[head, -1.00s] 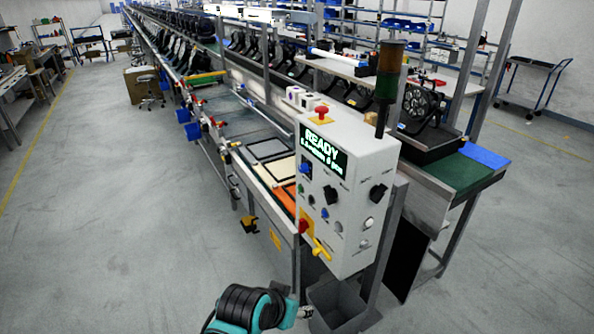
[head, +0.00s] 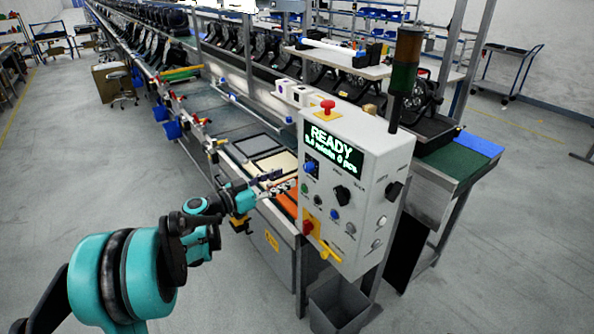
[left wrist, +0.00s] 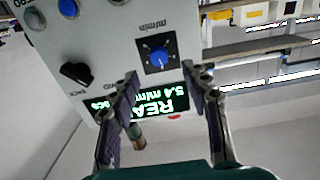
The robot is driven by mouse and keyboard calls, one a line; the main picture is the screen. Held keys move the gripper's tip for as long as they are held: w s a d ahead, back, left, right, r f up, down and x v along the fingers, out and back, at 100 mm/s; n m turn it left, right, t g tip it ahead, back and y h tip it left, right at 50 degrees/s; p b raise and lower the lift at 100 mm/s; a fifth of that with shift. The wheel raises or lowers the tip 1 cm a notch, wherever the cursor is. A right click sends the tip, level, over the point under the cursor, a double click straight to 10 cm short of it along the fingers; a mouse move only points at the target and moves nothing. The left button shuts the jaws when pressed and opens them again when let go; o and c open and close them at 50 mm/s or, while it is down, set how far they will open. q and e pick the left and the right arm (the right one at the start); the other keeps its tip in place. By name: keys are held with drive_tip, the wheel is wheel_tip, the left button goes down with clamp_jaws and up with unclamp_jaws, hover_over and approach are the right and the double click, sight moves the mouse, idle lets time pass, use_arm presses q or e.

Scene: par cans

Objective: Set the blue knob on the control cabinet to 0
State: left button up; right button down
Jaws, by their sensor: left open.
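The control cabinet (head: 372,150) is a light grey box with a lit display (head: 335,145) reading READY. The blue knob (head: 309,167) sits on a dark square plate below the display's left end. In the left wrist view, the blue knob (left wrist: 159,57) appears upside down, on its dark dial plate, ahead of and between the fingers. My left gripper (head: 290,181) is in front of the cabinet's left side, near the knob. In the left wrist view my left gripper (left wrist: 164,82) is open, with nothing between its fingers. My right gripper is in neither view.
A red button (head: 327,105) tops the cabinet. Black knobs (head: 342,195), a blue button (head: 334,213) and a red-yellow switch (head: 309,227) share the panel. A signal tower (head: 407,65) rises behind it. A grey bin (head: 338,303) stands below. The floor at left is open.

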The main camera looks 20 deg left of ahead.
sight(305, 169)
use_arm(q)
drive_tip(key=b+x, duration=0.1)
drive_tip(key=x, duration=0.6)
drive_tip(key=shift+w+d, duration=0.2)
drive_tip(key=shift+d, duration=0.05)
clamp_jaws()
